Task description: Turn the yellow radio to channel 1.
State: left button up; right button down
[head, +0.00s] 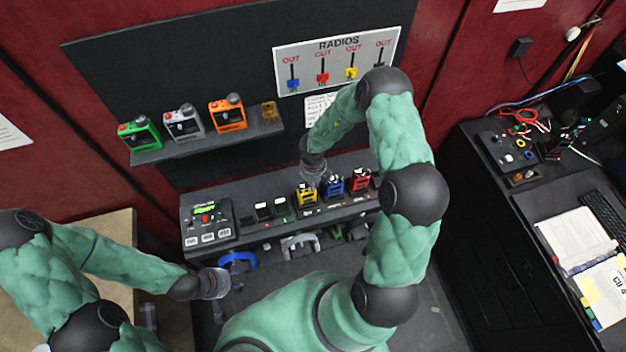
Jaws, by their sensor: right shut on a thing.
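The yellow radio (306,197) stands on the console, at the left of a short row of radios. My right gripper (314,180) reaches down from above and behind it and is shut on the top of the yellow radio. The gripper covers that part, so the knob and its channel setting cannot be read. My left gripper (215,284) hangs low at the left, in front of the console and away from the radios. Its fingers are too small to judge.
A blue radio (333,187) and a red radio (360,181) stand close to the right of the yellow one. Green (139,134), white (183,124) and orange (228,115) radios sit on a wall shelf (210,144). A RADIOS sign (337,60) hangs above. A button panel (207,222) is at left.

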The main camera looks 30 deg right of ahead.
jog(key=c, duration=1.2)
grip_release()
jog(key=shift+c, duration=0.2)
notch_tip(320, 180, up, 12)
